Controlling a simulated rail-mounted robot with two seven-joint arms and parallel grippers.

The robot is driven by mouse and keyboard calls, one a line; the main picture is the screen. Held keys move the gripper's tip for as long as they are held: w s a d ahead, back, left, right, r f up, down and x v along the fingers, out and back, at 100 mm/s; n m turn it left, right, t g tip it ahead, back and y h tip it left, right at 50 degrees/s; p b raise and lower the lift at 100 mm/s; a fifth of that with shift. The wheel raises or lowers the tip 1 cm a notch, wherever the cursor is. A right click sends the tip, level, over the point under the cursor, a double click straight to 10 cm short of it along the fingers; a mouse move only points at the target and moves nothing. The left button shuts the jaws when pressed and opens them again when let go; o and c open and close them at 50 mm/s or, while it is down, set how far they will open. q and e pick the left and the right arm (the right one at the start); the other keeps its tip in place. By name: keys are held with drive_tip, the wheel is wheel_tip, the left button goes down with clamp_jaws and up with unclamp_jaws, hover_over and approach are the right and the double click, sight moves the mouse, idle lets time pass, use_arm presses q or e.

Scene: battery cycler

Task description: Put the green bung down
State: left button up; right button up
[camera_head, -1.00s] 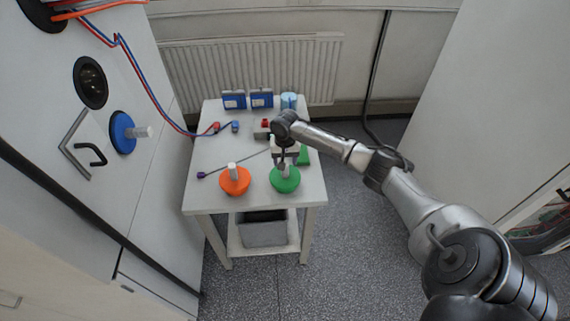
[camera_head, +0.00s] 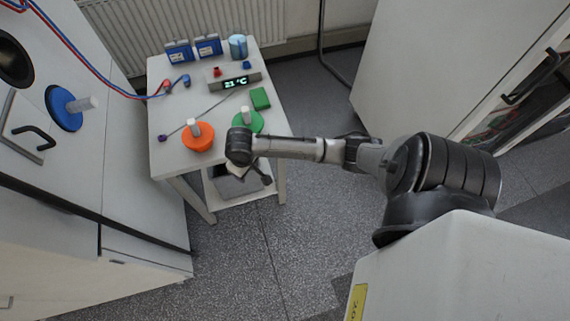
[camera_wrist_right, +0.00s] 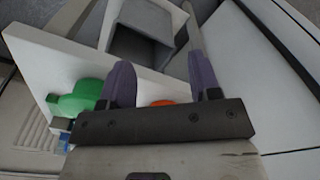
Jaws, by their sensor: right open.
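The green bung (camera_head: 256,123) stands on the small white table (camera_head: 181,168) near its front right corner, its pale handle pointing up. Part of it is hidden behind my right arm's wrist. My right gripper (camera_head: 262,179) is off the table's front edge, apart from the bung. In the right wrist view the gripper (camera_wrist_right: 163,72) has its two purple fingers wide apart with nothing held between them. The green bung also shows there (camera_wrist_right: 86,96), left of the fingers. My left gripper is not in view.
An orange bung (camera_head: 198,138) stands left of the green one. A display unit (camera_head: 236,83), a green block (camera_head: 260,98) and a thin rod (camera_head: 205,110) lie behind. A grey bin (camera_wrist_right: 143,38) is on the lower shelf. A blue bung (camera_head: 63,109) is on the left cabinet.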

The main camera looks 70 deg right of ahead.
drive_tip(key=s+a+f+n+t, duration=0.1)
drive_tip(key=s+a+f+n, duration=0.15)
drive_tip(key=s+a, duration=0.7)
drive_tip(key=s+a+r+n+t, duration=0.2)
drive_tip(key=s+a+r, duration=0.3)
drive_tip(key=s, duration=0.4)
drive_tip(key=shift+s+r, duration=0.25)
drive_tip(key=shift+r, duration=0.4)
drive_tip(key=shift+r, duration=0.1)
wheel_tip(320, 180, up, 25)
drive_tip(key=p, duration=2.5)
